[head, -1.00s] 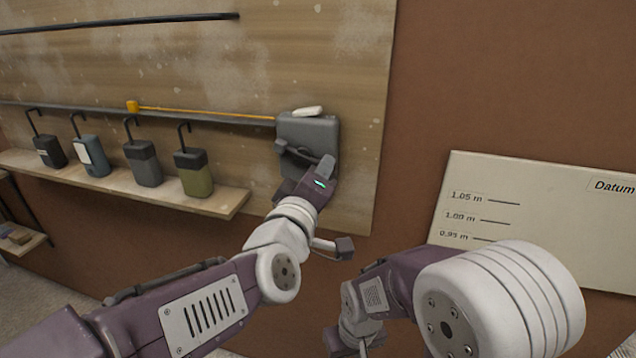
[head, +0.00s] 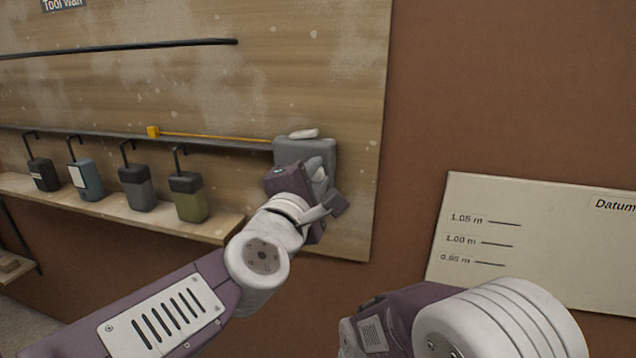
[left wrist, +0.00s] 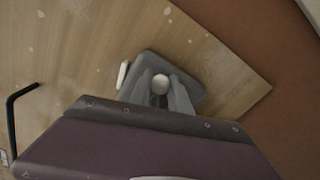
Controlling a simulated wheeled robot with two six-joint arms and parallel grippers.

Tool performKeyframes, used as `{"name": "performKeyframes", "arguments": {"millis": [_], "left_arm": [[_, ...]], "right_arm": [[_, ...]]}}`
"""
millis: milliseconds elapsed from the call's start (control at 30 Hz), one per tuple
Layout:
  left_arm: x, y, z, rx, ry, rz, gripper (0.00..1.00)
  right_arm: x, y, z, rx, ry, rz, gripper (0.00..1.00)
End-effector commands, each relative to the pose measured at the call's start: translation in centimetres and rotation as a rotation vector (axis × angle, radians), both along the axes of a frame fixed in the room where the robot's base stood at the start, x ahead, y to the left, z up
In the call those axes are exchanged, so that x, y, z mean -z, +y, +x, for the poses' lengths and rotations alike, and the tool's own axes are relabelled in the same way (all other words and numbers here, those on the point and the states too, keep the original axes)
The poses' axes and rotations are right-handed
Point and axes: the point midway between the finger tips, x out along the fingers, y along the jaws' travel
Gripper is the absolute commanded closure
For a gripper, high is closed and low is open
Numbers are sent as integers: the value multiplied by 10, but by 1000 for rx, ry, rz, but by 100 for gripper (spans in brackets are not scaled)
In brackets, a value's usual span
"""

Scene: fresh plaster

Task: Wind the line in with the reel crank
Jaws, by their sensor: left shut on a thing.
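The grey reel (head: 305,150) is mounted on the wooden board, with a pale bar (head: 303,133) on its top. An orange line (head: 215,137) runs left from it to a yellow tag (head: 153,132). My left gripper (head: 318,178) is in front of the reel and hides the crank arm in the head view. In the left wrist view the fingers of my left gripper (left wrist: 161,92) are shut on the pale round crank knob (left wrist: 160,83), with the reel (left wrist: 150,60) behind. My right gripper is out of view; only part of that arm shows.
Several hooked boxes (head: 136,187) stand on a wooden shelf (head: 150,219) left of the reel. A dark rail (head: 80,132) runs behind the line, and another rod (head: 120,47) is higher up. A pale datum board (head: 540,240) hangs at right. The brown wall between is clear.

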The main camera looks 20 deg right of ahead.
Motion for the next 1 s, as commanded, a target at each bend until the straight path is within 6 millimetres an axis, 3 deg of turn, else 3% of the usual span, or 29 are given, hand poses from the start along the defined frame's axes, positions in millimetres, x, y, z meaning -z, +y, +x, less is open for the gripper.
{"name": "performKeyframes", "arguments": {"millis": [300, 867, 900, 967, 1000], "left_arm": [[-4, 3, 2, -1, 67, -96, 100], [-4, 4, 3, -2, 81, -118, 100], [-4, 4, 3, -2, 81, -118, 68], [-4, 3, 3, -2, 81, -117, 55], [-4, 3, 3, -2, 81, -117, 55]], "right_arm": [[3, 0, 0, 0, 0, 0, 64], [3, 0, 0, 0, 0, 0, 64], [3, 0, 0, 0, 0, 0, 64], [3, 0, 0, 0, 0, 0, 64], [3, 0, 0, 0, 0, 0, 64]]}}
